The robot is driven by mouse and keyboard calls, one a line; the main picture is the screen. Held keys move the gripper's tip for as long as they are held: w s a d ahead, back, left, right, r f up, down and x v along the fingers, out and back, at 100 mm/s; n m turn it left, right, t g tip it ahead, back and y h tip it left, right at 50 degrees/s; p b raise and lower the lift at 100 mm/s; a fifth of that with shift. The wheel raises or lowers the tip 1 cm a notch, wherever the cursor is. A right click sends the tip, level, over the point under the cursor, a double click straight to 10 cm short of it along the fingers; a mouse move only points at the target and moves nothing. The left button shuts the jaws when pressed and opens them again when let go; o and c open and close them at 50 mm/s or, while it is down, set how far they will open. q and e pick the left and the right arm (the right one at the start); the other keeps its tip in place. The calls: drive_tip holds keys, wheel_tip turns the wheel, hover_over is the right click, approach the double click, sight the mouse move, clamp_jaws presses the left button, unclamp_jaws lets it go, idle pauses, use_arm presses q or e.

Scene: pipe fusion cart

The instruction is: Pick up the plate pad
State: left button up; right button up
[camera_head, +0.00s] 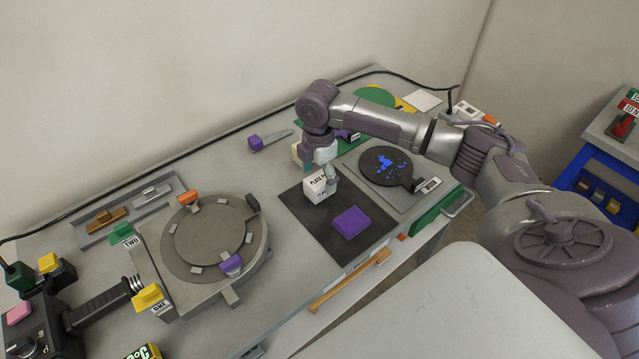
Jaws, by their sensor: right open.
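The plate pad (314,189) is a small white block with black lettering on its faces, of which I can read "PLATE". It sits at the upper left part of a dark square mat (314,231). My right gripper (328,174) points down right at the block, with a finger by its upper right side. It is open; my own gripper and wrist hide part of the block's far side, and I cannot tell whether a finger touches it. My left gripper is out of view.
A purple block (351,222) lies on the same mat. A round dark plate with blue marks (385,165) stands to the right. A large grey round fixture (209,238) is to the left. A wooden handle (349,281) runs along the front edge.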

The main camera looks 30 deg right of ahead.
sight(320, 179)
drive_tip(key=f, duration=0.2)
drive_tip(key=f+p, duration=0.1)
drive_tip(key=shift+d+f, duration=0.25)
drive_tip(key=shift+f, duration=0.35)
drive_tip(key=shift+c, duration=0.5)
drive_tip(key=c, duration=1.2)
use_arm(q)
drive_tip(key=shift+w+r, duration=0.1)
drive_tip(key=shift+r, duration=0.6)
use_arm(e)
drive_tip(key=shift+o, duration=0.2)
drive_tip(key=shift+w+r, duration=0.1)
